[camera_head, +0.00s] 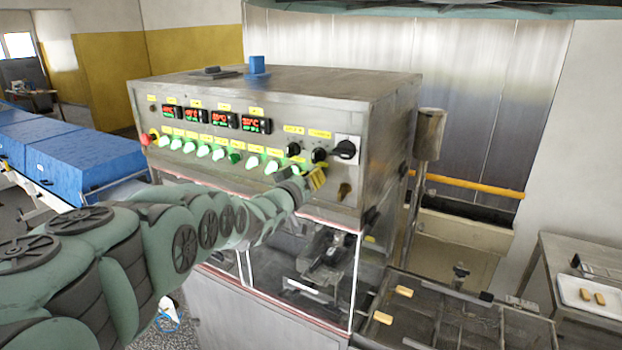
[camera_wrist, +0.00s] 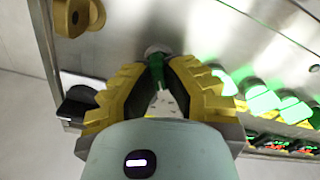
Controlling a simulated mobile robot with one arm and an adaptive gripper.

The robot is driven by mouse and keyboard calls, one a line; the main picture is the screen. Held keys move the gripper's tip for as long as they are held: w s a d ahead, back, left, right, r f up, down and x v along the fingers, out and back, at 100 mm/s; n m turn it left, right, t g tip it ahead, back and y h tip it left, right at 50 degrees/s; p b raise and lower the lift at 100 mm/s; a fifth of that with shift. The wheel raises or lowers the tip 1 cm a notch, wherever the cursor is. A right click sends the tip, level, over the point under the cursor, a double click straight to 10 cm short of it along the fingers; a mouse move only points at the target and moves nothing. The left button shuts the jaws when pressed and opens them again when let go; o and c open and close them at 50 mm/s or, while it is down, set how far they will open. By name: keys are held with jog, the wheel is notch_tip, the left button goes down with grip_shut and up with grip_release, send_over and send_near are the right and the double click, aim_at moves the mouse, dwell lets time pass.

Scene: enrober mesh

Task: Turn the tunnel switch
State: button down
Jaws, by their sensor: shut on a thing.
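The steel control panel (camera_head: 225,160) has a row of lit green switches (camera_head: 203,150), with small yellow labels too small to read. My gripper (camera_head: 312,177) is at the right end of this row, against the panel. In the wrist view its yellow, black-padded fingers (camera_wrist: 157,80) close from both sides on a small dark green switch (camera_wrist: 157,72) with a pale round base. This held switch looks unlit, and the fingers cover its sides. In the head view my gripper hides it. I cannot tell which way it is turned.
Lit green switches (camera_wrist: 262,97) stand close beside my gripper. Red-lit displays (camera_head: 225,120) are above. A mesh conveyor (camera_head: 440,325) lies below right.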

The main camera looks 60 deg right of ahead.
jog(key=shift+w+f+m, duration=0.1)
jog(key=shift+m, duration=0.7)
jog(key=m+b, duration=0.2)
jog(key=m, duration=0.2)
jog(key=shift+f+b, duration=0.1)
jog(key=shift+b, duration=0.2)
jog(key=m+b, duration=0.1)
jog(key=b, duration=0.1)
jog(key=m+b, duration=0.2)
jog(key=b, duration=0.1)
jog(key=shift+s+f, duration=0.2)
jog(key=shift+f, duration=0.15)
jog(key=m+b, duration=0.2)
jog(key=b, duration=0.5)
jog(key=shift+s+r, duration=0.1)
jog(key=shift+r+m+b, duration=0.2)
jog(key=shift+m+b, duration=0.2)
jog(key=shift+b, duration=0.7)
jog(key=shift+r+b, duration=0.2)
jog(key=shift+b, duration=0.15)
